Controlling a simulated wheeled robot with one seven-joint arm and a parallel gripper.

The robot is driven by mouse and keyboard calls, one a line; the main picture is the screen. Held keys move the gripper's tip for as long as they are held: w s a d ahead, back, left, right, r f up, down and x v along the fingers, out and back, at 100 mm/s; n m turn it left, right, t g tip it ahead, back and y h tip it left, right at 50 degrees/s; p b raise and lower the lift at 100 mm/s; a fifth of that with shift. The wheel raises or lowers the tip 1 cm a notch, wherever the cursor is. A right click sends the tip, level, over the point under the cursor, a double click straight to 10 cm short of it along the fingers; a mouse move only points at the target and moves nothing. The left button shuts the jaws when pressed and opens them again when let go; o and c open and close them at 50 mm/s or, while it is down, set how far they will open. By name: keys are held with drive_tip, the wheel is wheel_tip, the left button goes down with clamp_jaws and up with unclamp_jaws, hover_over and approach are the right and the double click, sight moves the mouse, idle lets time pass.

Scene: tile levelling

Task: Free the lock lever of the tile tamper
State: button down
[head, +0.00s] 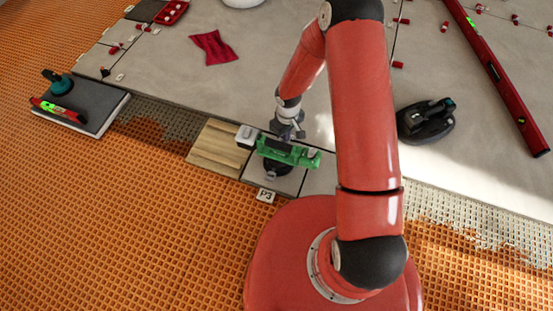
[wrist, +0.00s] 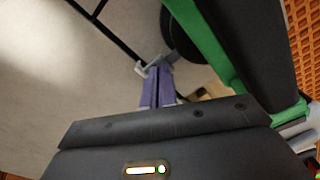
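The tile tamper (head: 303,155) is a green tool with black parts and a pale block at its left end. It lies across the grey tile in the head view. In the wrist view its green and black body (wrist: 215,50) fills the upper right. My gripper (head: 290,133) is right above and behind the tamper's middle. In the wrist view its two purple fingers (wrist: 157,78) lie side by side with only a narrow gap, beside the tamper. I cannot make out anything held between them. The lock lever is not clearly distinguishable; I cannot tell whether the fingers touch it.
A black tool (head: 427,120) and a long red level (head: 497,75) lie right. A dark tile stack (head: 85,104) and red cloth (head: 214,47) are left.

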idle(0.3)
drive_tip(key=shift+r+p, duration=2.4)
drive_tip(key=shift+r, duration=1.05)
